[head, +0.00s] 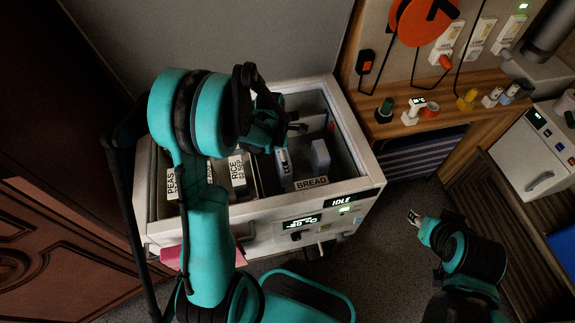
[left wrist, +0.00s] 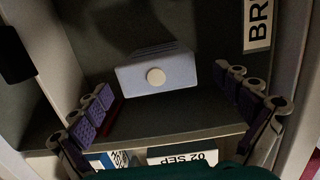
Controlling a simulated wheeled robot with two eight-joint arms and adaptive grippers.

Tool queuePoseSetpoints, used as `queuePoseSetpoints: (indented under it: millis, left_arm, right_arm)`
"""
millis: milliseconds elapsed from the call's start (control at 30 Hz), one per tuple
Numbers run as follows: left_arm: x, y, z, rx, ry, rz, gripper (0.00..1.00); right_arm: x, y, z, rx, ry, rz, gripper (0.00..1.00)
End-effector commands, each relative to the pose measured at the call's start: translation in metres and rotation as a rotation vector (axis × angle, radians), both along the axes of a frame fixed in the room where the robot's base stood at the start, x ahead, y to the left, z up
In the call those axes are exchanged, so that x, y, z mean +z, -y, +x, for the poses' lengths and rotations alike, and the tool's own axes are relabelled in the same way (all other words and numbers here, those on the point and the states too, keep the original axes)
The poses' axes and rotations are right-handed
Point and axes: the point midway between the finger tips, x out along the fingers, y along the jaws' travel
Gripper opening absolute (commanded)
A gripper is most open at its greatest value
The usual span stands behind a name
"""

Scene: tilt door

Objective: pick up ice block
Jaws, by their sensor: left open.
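A pale bluish block with a white round spot (left wrist: 157,73), which looks like the ice block, sits inside the chest freezer (head: 372,190). In the head view the pale block (head: 320,157) stands in the right compartment, behind the BREAD label. My left gripper (head: 298,128) reaches over the freezer and is open. In the left wrist view its purple-padded fingers (left wrist: 163,82) are spread, one to each side of the block, not touching it. My arm hides part of the freezer in the head view. My right gripper (head: 413,217) is outside the freezer, at lower right; its opening is too small to judge.
Boxes labelled PEAS (head: 172,184) and RICE (head: 237,170) stand in the left part of the freezer. The BREAD label (head: 312,182) is on the inner front wall. The freezer rim surrounds the opening. A wooden bench (head: 385,125) with small items stands at the right.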

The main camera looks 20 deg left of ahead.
Motion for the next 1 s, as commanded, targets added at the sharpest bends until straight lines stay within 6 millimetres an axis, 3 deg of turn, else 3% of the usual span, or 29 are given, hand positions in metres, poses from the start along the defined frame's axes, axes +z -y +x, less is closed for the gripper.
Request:
queuePoseSetpoints:
  millis: [500,767,833,1000]
  left_arm:
    - [-0.066,0.004,0.009,-0.004,0.002,0.001,1.0]
    - [-0.071,0.005,0.009,-0.004,0.002,0.001,1.0]
    - [-0.071,0.005,0.009,-0.004,0.002,0.001,0.89]
    - [-0.071,0.005,0.009,-0.004,0.002,0.001,0.45]
  right_arm:
    - [-0.036,0.0,0.0,0.0,0.0,0.0,0.4]
    - [-0.036,0.0,0.0,0.0,0.0,0.0,0.4]
    - [-0.036,0.0,0.0,0.0,0.0,0.0,0.4]
    - [-0.036,0.0,0.0,0.0,0.0,0.0,0.4]
